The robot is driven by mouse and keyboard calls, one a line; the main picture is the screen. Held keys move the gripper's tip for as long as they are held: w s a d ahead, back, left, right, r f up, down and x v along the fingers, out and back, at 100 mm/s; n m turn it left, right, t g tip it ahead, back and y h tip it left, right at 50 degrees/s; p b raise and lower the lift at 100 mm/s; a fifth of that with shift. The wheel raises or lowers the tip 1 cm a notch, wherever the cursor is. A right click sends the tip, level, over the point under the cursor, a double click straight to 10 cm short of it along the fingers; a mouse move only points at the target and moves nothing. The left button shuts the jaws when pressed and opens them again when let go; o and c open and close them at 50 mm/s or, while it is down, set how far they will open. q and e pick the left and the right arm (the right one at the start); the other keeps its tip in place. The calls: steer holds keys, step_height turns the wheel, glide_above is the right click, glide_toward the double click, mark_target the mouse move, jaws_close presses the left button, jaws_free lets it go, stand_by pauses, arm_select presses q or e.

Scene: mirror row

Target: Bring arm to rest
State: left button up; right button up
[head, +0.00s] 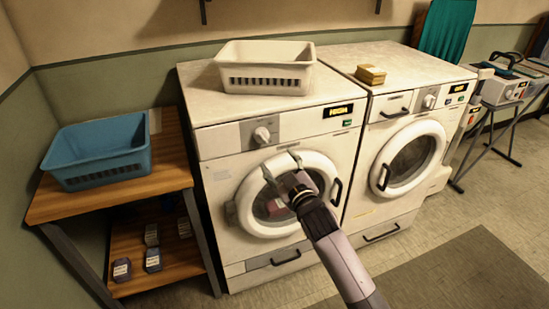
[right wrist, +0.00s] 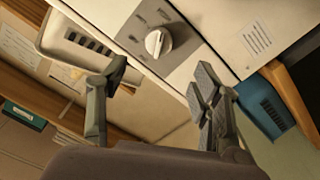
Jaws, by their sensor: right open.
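My right gripper (head: 283,166) is open, in front of the round door of the left washing machine (head: 222,150). I see nothing between its fingers. In the right wrist view the open fingers (right wrist: 160,78) stand apart, with the machine's control panel and knob (right wrist: 158,42) beyond them. My right arm (head: 343,262) reaches up from the bottom of the head view and hides part of the door. Whether the fingers touch the door cannot be told. A reddish item (head: 277,206) shows at the door glass. My left gripper is not in view.
A white basket (head: 266,82) stands on the left machine, a yellow box (head: 370,74) on the right machine (head: 390,140). A blue basket (head: 98,150) sits on a wooden shelf unit (head: 170,173) at left. Floor with a dark mat (head: 465,270) is clear at lower right.

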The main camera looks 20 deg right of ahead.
steer(key=s+f+m+g, duration=0.1)
steer(key=s+f+g, duration=0.2)
steer(key=f, duration=0.9)
steer(key=s+f+g, duration=0.2)
steer(key=s+f, duration=0.1)
steer(key=f, duration=0.9)
steer(key=s+f+m+g, duration=0.1)
steer(key=s+f+g, duration=0.1)
steer(key=s+f, duration=0.45)
steer(key=s+f+g, duration=0.2)
steer(key=s+f, duration=0.2)
steer(key=f, duration=0.6)
steer(key=s+f+m+g, duration=0.1)
steer(key=s+f+g, duration=0.1)
steer(key=s+f, duration=0.7)
steer(key=s+f+g, duration=0.2)
steer(key=s+f, duration=0.3)
steer(key=s, duration=0.7)
steer(key=s+f+g, duration=0.2)
steer(key=s+f, duration=0.1)
steer(key=s, duration=0.7)
steer(key=s+f+g, duration=0.2)
steer(key=s+f, duration=0.1)
steer(key=s, duration=0.7)
steer(key=shift+s+m+h, duration=0.25)
steer(key=shift+m+h, duration=0.05)
steer(key=shift+m, duration=0.1)
steer(key=shift+c, duration=0.5)
